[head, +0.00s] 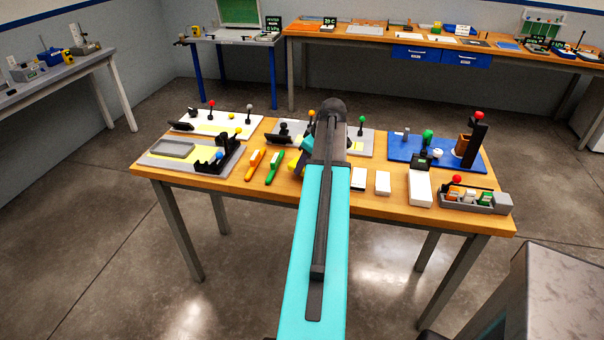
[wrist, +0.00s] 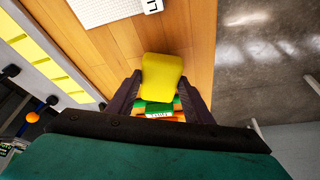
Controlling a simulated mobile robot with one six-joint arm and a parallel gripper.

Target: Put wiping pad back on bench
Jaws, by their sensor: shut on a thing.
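A yellow pad (wrist: 161,72), which looks like the wiping pad, is between the two dark fingers of my gripper (wrist: 160,84) in the wrist view. The gripper is shut on it. The wooden bench (head: 330,199) is below; I cannot tell whether the pad touches it. In the head view, my arm hides the gripper, and a bit of yellow (head: 293,166) shows just left of the arm.
A green-handled tool (head: 273,166) and an orange-handled tool (head: 254,165) lie left of my arm. White boxes (head: 420,187) and a grey parts tray (head: 465,206) stand right. Several fixture boards line the back. Some bare wood shows along the front edge.

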